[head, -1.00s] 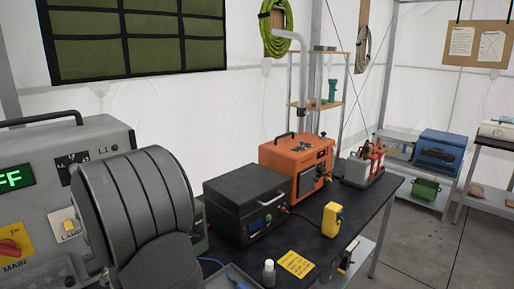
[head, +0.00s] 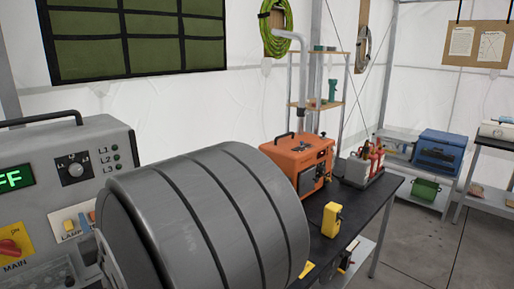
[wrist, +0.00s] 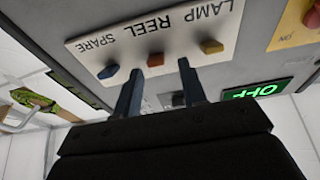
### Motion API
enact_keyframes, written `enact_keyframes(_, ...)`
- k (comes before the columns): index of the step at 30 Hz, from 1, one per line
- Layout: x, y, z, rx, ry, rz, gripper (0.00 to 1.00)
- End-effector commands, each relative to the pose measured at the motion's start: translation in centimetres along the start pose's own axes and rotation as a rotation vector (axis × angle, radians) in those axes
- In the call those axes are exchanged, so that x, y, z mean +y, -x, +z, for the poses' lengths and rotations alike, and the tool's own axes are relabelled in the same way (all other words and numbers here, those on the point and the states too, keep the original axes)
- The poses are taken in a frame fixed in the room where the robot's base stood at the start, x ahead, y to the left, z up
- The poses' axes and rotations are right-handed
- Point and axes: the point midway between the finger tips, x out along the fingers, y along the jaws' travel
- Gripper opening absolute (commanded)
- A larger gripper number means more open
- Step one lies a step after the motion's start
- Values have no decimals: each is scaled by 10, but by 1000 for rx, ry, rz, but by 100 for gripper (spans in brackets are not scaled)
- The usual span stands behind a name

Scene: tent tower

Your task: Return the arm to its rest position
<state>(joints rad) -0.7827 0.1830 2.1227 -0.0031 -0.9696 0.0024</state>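In the wrist view my gripper (wrist: 160,68) is open, its two dark fingers apart with nothing between them. The fingers point towards a grey panel (wrist: 75,62) seen upside down. A white plate (wrist: 180,22) on it reads LAMP, REEL and SPARE, with yellow, orange and blue switches. I cannot tell whether a finger touches the panel. In the head view a large grey ribbed part of my arm (head: 215,215) fills the lower middle, and my gripper is hidden. The panel box (head: 55,145) stands at the left, with a green OFF display (head: 15,177).
The dark bench (head: 375,200) holds an orange case (head: 290,160), a yellow device (head: 332,219) and a rack of red items (head: 370,162). My arm hides the bench's near part. Floor (head: 415,235) is clear at the right.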

Motion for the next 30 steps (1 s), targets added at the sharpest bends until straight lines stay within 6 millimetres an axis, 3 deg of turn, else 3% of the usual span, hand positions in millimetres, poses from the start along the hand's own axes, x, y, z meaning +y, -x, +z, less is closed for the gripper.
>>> enact_keyframes(16,0,-3,-8,-199,0,1,38)
enact_keyframes(30,0,-4,-8,-236,0,1,38)
